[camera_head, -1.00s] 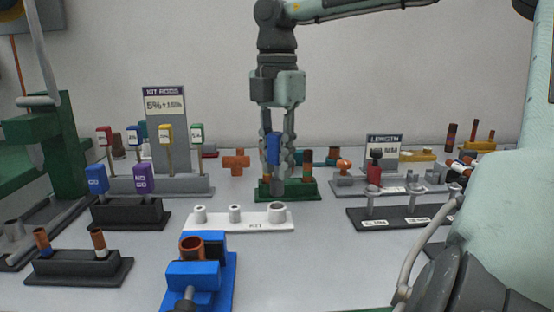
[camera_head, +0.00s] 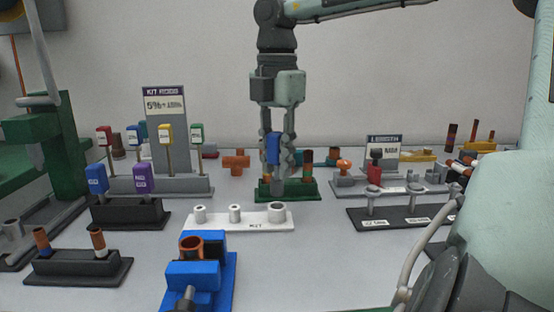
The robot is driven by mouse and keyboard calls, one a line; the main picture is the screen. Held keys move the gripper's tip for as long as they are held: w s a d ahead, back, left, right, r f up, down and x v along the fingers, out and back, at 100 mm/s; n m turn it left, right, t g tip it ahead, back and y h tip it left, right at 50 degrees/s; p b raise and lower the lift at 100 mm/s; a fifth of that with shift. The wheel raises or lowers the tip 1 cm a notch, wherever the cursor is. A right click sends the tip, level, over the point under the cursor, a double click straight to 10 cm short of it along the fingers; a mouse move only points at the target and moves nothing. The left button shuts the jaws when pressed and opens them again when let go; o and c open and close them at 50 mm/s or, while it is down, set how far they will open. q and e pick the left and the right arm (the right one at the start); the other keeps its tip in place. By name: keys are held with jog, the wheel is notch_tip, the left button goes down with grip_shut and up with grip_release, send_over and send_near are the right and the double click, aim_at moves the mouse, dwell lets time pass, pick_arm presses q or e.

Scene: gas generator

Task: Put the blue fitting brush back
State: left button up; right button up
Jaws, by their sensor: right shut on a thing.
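The blue fitting brush (camera_head: 273,149) is upright between the fingers of my right gripper (camera_head: 276,162), which is shut on its blue handle. Its grey lower end (camera_head: 277,186) is over or at the green stand (camera_head: 298,191); I cannot tell whether it is seated in it. Another brush-like piece with a brown and orange body (camera_head: 307,164) stands upright at the right side of this stand. The fingers hide part of the stand's back. My left gripper does not show.
A white rack (camera_head: 240,221) with short posts lies in front of the green stand. A blue clamp (camera_head: 204,272) holding a copper pipe is nearer. A dark rack (camera_head: 396,214) stands to the right, and a grey sign stand (camera_head: 166,130) to the left.

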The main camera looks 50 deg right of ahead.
aim_at(277, 133)
jog(key=shift+f, duration=0.25)
jog(key=shift+f+b, duration=2.2)
jog(key=shift+f, duration=0.4)
jog(key=o, duration=1.1)
jog(key=shift+c, duration=0.2)
notch_tip(277, 133, up, 12)
jog(key=shift+r, duration=0.1)
